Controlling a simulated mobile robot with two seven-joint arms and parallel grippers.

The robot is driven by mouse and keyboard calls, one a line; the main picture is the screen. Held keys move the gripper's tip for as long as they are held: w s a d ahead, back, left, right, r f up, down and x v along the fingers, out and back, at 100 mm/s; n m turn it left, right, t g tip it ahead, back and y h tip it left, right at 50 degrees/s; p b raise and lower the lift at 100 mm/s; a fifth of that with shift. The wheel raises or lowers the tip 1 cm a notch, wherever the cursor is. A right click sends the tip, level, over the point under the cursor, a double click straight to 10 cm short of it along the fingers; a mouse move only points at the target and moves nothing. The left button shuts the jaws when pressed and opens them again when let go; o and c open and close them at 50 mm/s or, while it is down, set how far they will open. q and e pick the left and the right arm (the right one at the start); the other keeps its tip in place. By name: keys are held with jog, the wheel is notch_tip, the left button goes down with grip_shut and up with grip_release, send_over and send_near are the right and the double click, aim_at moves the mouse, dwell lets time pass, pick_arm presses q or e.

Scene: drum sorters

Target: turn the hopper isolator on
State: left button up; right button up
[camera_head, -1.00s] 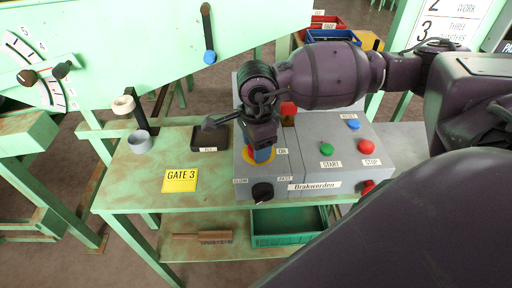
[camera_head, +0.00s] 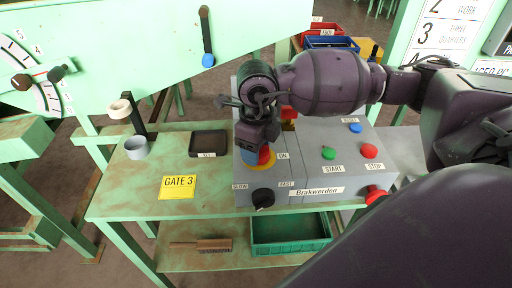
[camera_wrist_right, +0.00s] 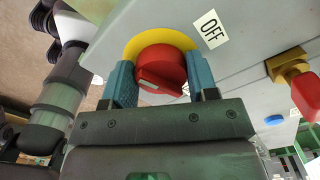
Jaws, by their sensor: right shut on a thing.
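The hopper isolator is a red rotary knob (camera_wrist_right: 160,68) on a round yellow plate (camera_wrist_right: 133,45). It sits on the left part of the grey control panel, and its yellow plate shows in the head view (camera_head: 268,164). My right gripper (camera_wrist_right: 156,85) is shut on the knob, one blue finger on each side. In the head view my right gripper (camera_head: 252,153) hides most of the knob. An OFF label (camera_wrist_right: 210,30) lies beside the plate in the wrist view; an ON label (camera_head: 283,155) is right of it in the head view. My left gripper is not in view.
Near the knob are a black SLOW/FAST selector (camera_head: 262,198), a red part on a brass base (camera_wrist_right: 290,72), a green START button (camera_head: 328,153) and a red STOP button (camera_head: 369,151).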

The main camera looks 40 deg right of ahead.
jog(key=shift+r+m, duration=0.1)
jog(key=shift+m, duration=0.9)
jog(key=shift+w, duration=0.1)
jog(key=o, duration=0.9)
